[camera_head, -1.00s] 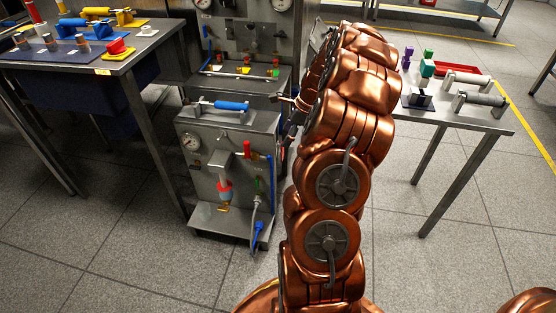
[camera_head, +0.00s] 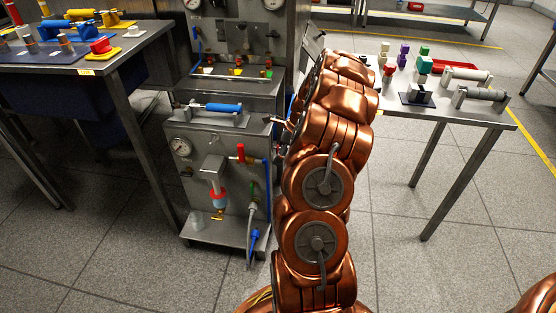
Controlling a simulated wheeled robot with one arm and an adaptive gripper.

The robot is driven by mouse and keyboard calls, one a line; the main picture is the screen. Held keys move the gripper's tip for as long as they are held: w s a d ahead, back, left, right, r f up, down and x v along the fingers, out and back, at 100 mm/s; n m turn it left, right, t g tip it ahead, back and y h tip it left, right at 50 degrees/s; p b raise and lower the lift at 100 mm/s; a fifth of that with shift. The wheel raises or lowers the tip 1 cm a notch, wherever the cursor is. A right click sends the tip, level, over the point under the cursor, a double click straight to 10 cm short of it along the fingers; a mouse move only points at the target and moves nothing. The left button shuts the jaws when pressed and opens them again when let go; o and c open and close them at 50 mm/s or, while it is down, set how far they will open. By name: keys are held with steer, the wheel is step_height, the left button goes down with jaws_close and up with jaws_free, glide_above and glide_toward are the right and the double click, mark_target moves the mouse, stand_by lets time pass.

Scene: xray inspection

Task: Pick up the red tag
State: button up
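I cannot make out for certain which thing is the red tag. Red items in view are a red lever (camera_head: 241,153) on the front of the steel test unit, a red ring (camera_head: 219,197) below it, and a small red-topped block (camera_head: 389,70) on the right table. My copper arm rises through the middle of the picture. A small metallic tip that looks like part of my gripper (camera_head: 276,121) shows left of the arm, near the top right of the steel unit. The rest of it is hidden behind the arm, and I cannot see anything held.
The right steel table (camera_head: 470,112) carries a red tray (camera_head: 455,66), several colored blocks and grey cylinders on stands. The left table (camera_head: 130,55) holds blue and yellow fixtures and a red button (camera_head: 101,45). The steel test unit (camera_head: 195,170) stands between. Floor in front is clear.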

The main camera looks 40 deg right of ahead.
steer(key=shift+f, duration=0.1)
steer(key=shift+c, duration=0.2)
steer(key=c, duration=0.9)
steer(key=shift+s+r+p, duration=0.1)
steer(key=shift+r+p, duration=0.65)
steer(key=shift+r, duration=0.05)
steer(key=p+v, duration=0.1)
steer(key=v, duration=0.3)
steer(key=p+v, duration=0.2)
steer(key=v, duration=0.3)
steer(key=w+a+p+v, duration=0.1)
steer(key=p+v, duration=0.1)
steer(key=v, duration=0.2)
steer(key=shift+d+r, duration=0.15)
steer(key=shift+r, duration=0.55)
